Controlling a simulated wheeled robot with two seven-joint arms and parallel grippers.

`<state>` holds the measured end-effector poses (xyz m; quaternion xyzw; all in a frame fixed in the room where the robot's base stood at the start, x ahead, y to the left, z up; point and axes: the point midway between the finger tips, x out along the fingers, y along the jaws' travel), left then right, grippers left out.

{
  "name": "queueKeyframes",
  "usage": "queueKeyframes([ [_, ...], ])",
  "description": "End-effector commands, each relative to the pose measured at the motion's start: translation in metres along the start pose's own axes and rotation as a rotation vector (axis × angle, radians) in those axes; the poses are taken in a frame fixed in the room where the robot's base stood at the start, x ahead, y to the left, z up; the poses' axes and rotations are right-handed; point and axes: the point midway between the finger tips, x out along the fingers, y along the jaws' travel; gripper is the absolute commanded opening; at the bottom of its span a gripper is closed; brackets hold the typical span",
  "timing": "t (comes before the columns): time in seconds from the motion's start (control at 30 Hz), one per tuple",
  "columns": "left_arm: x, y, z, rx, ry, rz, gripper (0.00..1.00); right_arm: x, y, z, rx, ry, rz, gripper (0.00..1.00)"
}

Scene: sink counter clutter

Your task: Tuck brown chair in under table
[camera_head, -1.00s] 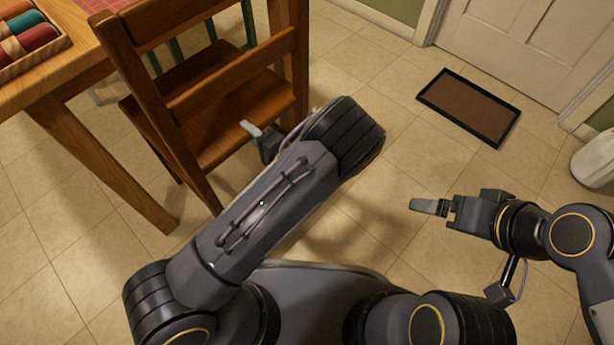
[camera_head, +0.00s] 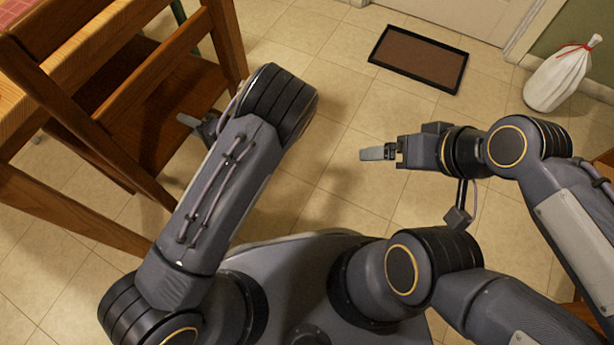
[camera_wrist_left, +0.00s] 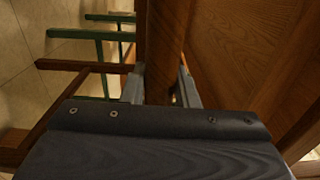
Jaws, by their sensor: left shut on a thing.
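The brown chair (camera_head: 190,95) stands at the upper left in the head view, beside the wooden table (camera_head: 60,207), with part of the table seen past its back. My left gripper (camera_head: 203,125) is at the near side of the chair, partly behind my own forearm. In the left wrist view, my left gripper's fingers (camera_wrist_left: 160,88) lie on both sides of a brown wooden bar of the chair (camera_wrist_left: 163,45), shut on it. My right gripper (camera_head: 372,152) hangs over open floor, apart from everything; its finger gap cannot be made out.
A brown doormat with a black border (camera_head: 418,58) lies near the door. A white tied bag (camera_head: 560,75) stands by the right wall. Green chair parts (camera_wrist_left: 95,35) show beyond the brown chair in the left wrist view. The tiled floor between chair and mat is clear.

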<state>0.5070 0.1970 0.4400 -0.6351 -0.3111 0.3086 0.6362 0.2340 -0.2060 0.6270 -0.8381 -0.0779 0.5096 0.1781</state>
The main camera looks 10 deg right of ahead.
Motion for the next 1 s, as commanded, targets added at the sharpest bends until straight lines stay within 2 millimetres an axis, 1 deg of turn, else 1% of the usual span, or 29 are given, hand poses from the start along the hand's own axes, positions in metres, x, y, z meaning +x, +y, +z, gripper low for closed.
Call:
queueKeyframes([
  [0.03, -0.002, 0.006, 0.004, 0.007, -0.008, 0.015, 0.00, 0.001, 0.000, 0.000, 0.000, 0.000, 0.000, 0.94],
  [0.07, -0.003, 0.006, 0.004, 0.007, -0.008, 0.016, 0.00, 0.001, 0.000, 0.000, 0.000, 0.000, 0.000, 0.94],
  [0.1, -0.003, 0.006, 0.004, 0.007, -0.007, 0.016, 0.31, 0.001, 0.000, 0.000, 0.000, 0.000, 0.000, 0.94],
  [0.2, -0.003, 0.005, 0.003, 0.006, -0.006, 0.013, 0.44, 0.000, 0.000, 0.000, 0.000, 0.000, 0.000, 0.94],
  [0.27, -0.002, 0.004, 0.003, 0.005, -0.005, 0.011, 0.51, 0.000, 0.000, 0.000, 0.000, 0.000, 0.000, 0.94],
  [0.73, -0.003, 0.001, 0.001, 0.000, -0.001, 0.005, 0.51, 0.000, 0.000, 0.000, 0.000, 0.000, 0.000, 0.94],
  [0.83, -0.012, 0.001, 0.000, 0.000, 0.000, 0.005, 0.51, 0.001, 0.000, 0.000, 0.000, 0.000, 0.000, 0.94],
  [1.0, -0.038, 0.001, -0.001, -0.002, 0.003, 0.005, 0.51, 0.003, 0.001, 0.001, 0.000, 0.000, 0.000, 0.94],
])
